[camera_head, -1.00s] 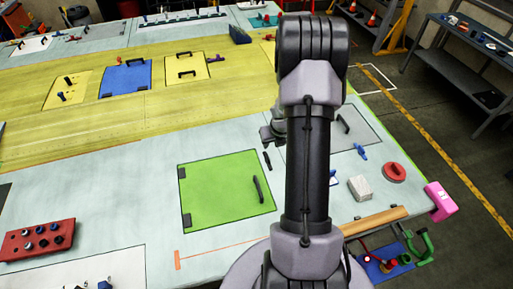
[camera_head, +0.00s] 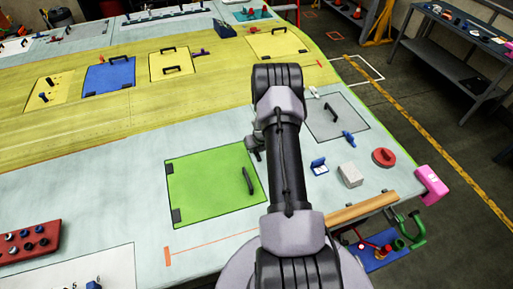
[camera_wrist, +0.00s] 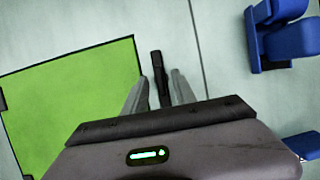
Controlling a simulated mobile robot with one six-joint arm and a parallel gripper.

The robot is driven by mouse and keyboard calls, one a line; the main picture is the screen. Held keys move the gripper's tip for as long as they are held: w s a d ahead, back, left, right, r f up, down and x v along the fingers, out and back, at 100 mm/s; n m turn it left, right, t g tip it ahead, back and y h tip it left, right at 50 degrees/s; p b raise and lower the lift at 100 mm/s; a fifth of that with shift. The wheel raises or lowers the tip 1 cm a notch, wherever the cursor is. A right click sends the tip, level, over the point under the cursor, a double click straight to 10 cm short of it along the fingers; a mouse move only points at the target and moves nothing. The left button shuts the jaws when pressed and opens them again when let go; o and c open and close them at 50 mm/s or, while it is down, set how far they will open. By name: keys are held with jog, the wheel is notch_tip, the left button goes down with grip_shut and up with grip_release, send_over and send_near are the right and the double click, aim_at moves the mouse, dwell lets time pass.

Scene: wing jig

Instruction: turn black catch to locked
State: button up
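The black catch (camera_wrist: 157,66) is a short dark bar on the pale surface, just beside the edge of the green panel (camera_wrist: 75,95) in the wrist view. My gripper (camera_wrist: 160,80) is open, with its two grey fingers on either side of the catch as seen from the wrist. A gap shows on each side, and I cannot tell how high the fingers are above it. In the head view the green panel (camera_head: 210,185) lies flat with a black handle (camera_head: 248,180) on its right part. There my arm and gripper largely hide the catch.
A blue item (camera_head: 319,167) stands right of my arm; blue parts (camera_wrist: 285,40) also show at the wrist view's upper right. A pale block (camera_head: 350,175), a red disc (camera_head: 384,157) and a grey panel (camera_head: 336,118) lie farther right.

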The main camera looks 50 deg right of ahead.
grip_shut()
